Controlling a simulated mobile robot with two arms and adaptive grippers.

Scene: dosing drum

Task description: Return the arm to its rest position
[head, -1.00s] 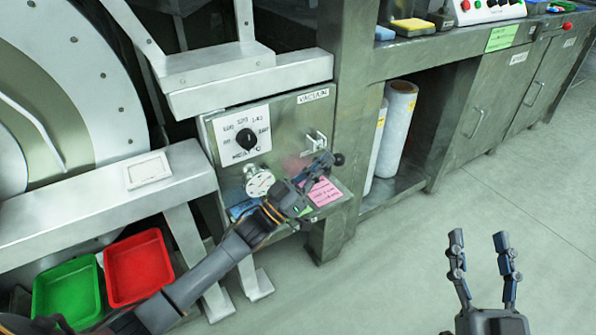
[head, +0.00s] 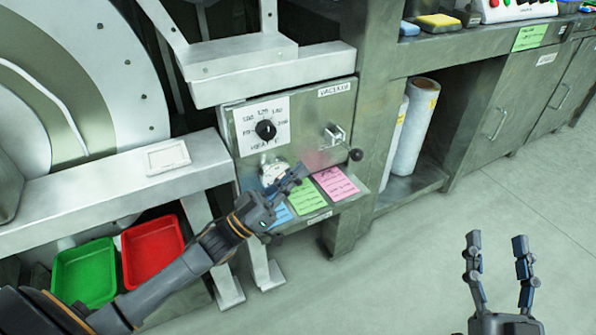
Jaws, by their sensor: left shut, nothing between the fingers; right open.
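My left gripper (head: 290,181) is shut and empty. It is in front of the lower part of the vacuum control box (head: 300,110), and its arm comes in from the lower left. The box has a black dial knob (head: 266,130) and a lever with a black ball end (head: 355,155) at its right. The gripper appears apart from the lever. It partly hides a round gauge (head: 273,172). My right gripper (head: 496,240) is open and empty, with its fingers pointing up over the floor at the lower right.
Blue, green (head: 306,196) and pink (head: 336,183) notes lie on the ledge under the box. A green tray (head: 84,272) and a red tray (head: 153,252) sit below the drum frame. White rolls (head: 414,128) stand under the workbench. The floor (head: 400,255) at the right is clear.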

